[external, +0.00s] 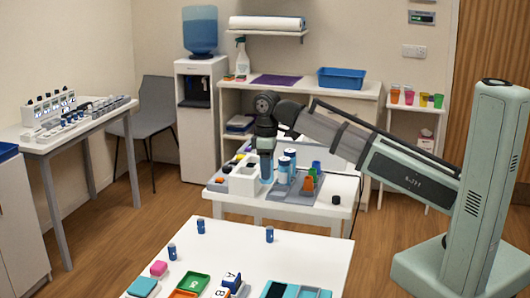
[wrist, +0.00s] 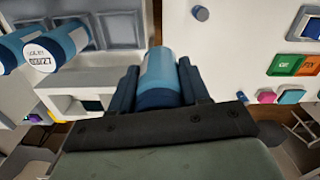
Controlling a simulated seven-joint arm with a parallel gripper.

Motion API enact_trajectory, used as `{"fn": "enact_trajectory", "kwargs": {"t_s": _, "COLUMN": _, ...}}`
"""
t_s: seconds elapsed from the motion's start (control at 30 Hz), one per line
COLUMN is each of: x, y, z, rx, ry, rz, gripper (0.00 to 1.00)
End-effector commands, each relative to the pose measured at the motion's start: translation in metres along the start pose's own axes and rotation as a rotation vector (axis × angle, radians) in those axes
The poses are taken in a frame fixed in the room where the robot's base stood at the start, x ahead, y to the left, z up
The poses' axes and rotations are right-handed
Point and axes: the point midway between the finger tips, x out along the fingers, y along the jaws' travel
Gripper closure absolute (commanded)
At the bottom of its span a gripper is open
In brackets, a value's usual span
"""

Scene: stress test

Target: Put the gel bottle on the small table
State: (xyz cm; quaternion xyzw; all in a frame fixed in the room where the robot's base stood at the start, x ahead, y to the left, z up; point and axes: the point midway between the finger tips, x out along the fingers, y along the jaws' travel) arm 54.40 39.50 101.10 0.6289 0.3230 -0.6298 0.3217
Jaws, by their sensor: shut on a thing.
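My gripper (external: 266,150) is shut on a light-blue bottle with dark-blue ends (wrist: 160,78). In the external view this bottle (external: 266,168) hangs below my fingers, over the white table with grey trays (external: 318,214); whether its base touches anything is unclear. In the wrist view one bottle end (wrist: 42,54) carries a printed label, hard to read. Which table is the small one is not marked.
A white box with openings (external: 245,180) and an orange item (external: 309,184) are close to my gripper. A front white table (external: 310,255) holds small blue cylinders, a pink block and coloured trays, with bare space at its middle. A side table (external: 80,128) holds lab equipment.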

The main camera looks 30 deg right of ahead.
Motion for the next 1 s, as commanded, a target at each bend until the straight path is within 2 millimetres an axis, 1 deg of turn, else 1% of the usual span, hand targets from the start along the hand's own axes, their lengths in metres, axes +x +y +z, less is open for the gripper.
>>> {"fn": "enact_trajectory", "kwargs": {"t_s": 0.03, "x": -0.005, "y": 0.017, "z": 0.004, "rx": 0.034, "ry": 0.001, "rz": 0.000, "gripper": 0.88}}
{"fn": "enact_trajectory", "kwargs": {"t_s": 0.2, "x": -0.021, "y": 0.063, "z": 0.020, "rx": 0.139, "ry": 0.002, "rz": 0.000, "gripper": 0.88}}
{"fn": "enact_trajectory", "kwargs": {"t_s": 0.3, "x": -0.028, "y": 0.087, "z": 0.030, "rx": 0.192, "ry": 0.001, "rz": 0.000, "gripper": 0.88}}
{"fn": "enact_trajectory", "kwargs": {"t_s": 0.43, "x": -0.035, "y": 0.115, "z": 0.044, "rx": 0.247, "ry": 0.002, "rz": 0.000, "gripper": 0.88}}
{"fn": "enact_trajectory", "kwargs": {"t_s": 0.77, "x": -0.035, "y": 0.178, "z": 0.083, "rx": 0.347, "ry": 0.001, "rz": 0.000, "gripper": 0.88}}
{"fn": "enact_trajectory", "kwargs": {"t_s": 1.0, "x": -0.033, "y": 0.223, "z": 0.116, "rx": 0.421, "ry": 0.001, "rz": 0.000, "gripper": 0.88}}
